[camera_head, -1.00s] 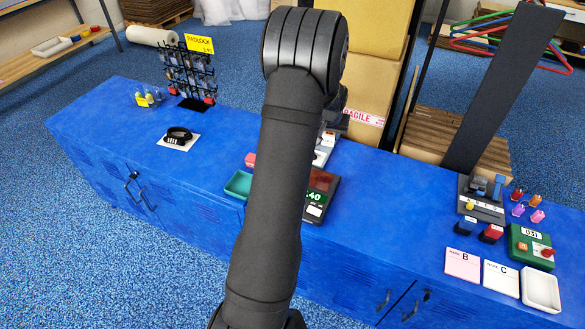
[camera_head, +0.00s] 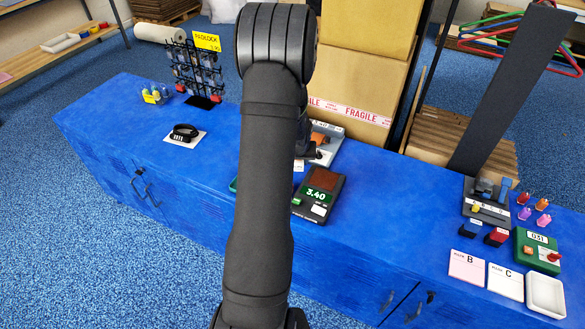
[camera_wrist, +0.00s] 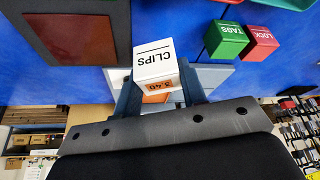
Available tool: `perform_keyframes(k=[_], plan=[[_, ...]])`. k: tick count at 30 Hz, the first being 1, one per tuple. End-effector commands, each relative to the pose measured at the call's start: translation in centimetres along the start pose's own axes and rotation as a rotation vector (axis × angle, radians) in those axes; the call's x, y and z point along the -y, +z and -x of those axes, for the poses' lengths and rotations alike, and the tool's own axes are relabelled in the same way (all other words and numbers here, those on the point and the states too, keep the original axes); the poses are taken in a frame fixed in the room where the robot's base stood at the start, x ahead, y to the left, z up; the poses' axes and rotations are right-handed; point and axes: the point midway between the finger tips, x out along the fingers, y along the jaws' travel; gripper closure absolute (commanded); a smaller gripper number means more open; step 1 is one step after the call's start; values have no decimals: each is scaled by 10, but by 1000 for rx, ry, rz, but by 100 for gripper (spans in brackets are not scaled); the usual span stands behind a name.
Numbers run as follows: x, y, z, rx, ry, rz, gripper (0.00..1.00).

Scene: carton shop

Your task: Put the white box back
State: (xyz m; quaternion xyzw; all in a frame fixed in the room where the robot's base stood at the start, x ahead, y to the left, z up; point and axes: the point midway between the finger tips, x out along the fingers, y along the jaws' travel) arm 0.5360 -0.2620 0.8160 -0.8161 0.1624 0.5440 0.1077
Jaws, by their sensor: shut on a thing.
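The white box (camera_wrist: 153,58), marked CLIPS with an orange 3.40 label, is between the fingers of my gripper (camera_wrist: 158,88) in the wrist view. My gripper is shut on it. The box appears upside down in this view. In the head view my arm hides most of the gripper and I cannot make out the box clearly. A green TAGS box (camera_wrist: 226,40) and a red LOCK box (camera_wrist: 259,44) stand side by side to the right of the held box in the wrist view.
A dark scale reading 3.40 (camera_head: 318,193) sits on the blue counter (camera_head: 365,215), right of my arm. A grey device with an orange part (camera_head: 326,136) is behind it. A padlock rack (camera_head: 195,75) and black straps (camera_head: 184,132) are at left. Name cards and a white tray (camera_head: 545,295) are at right.

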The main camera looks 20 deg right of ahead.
Motion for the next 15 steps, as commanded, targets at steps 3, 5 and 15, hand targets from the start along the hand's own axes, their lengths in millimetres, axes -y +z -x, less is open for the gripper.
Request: perform_keyframes(k=[3,5,15], plan=[[14,-4,-12,1,-1,2,89],[17,-5,-15,1,0,0,89],[18,7,-47,3,1,-2,89]])
